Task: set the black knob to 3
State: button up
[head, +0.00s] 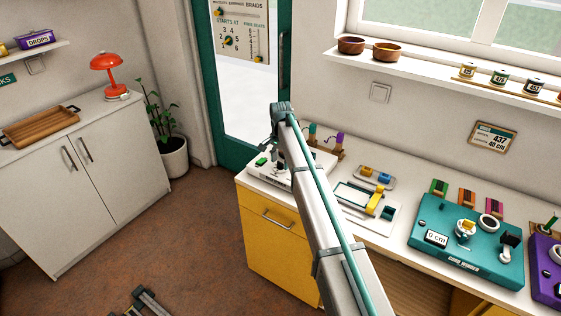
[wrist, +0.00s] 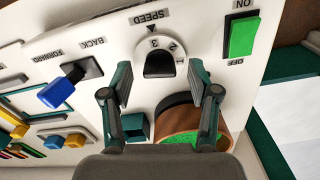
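The black knob (wrist: 159,66) sits on a white panel (wrist: 120,30) in the wrist view, below an upside-down SPEED label. Its pale dial shows 1, 2 and 3; the 3 is closest to the small black triangle by the label. My gripper (wrist: 160,72) is open, with one fingertip on each side of the knob and visible gaps between. I cannot tell how high the fingertips are above the panel. In the head view my gripper (head: 268,144) is over the white machine (head: 290,172) at the counter's left end; the knob cannot be made out there.
Near the knob are a green ON/OFF switch (wrist: 240,36), a blue FORWARD/BACK lever (wrist: 66,90) and a brown round cup with green contents (wrist: 181,137). A teal device (head: 465,245) stands farther right on the counter.

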aim_at(280, 162)
notch_tip(280, 162, up, 12)
dwell(0.7)
